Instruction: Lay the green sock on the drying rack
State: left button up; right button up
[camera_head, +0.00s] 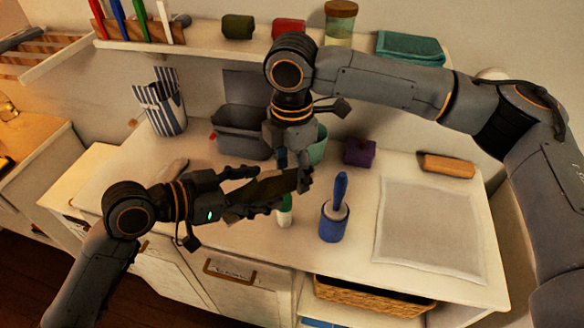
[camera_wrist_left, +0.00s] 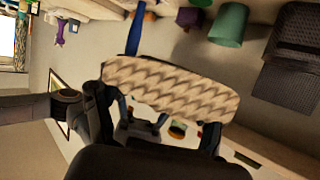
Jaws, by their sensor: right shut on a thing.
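A dark, brownish-olive piece (camera_head: 272,188) lies between my two grippers above the counter; in the left wrist view it shows as a tan zigzag-patterned piece (camera_wrist_left: 170,90). My right gripper (camera_head: 292,176) points down and is shut on its right end. My left gripper (camera_head: 268,191) reaches in from the left with its fingers apart around the piece; they also show spread in the left wrist view (camera_wrist_left: 155,115). I cannot make out a green sock for certain; a dark green roll (camera_head: 237,27) is on the shelf.
On the counter stand a blue brush in a holder (camera_head: 333,225), a grey bin (camera_head: 242,130), a striped container (camera_head: 162,108), a purple block (camera_head: 358,152) and an orange-brown block (camera_head: 447,166). A white cloth or mat (camera_head: 430,230) lies on the right. A wooden slatted piece (camera_head: 40,55) is at upper left.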

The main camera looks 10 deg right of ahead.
pick_arm(q)
jog(key=o, duration=0.3)
jog(key=shift+d, duration=0.1)
jog(key=shift+o, duration=0.2)
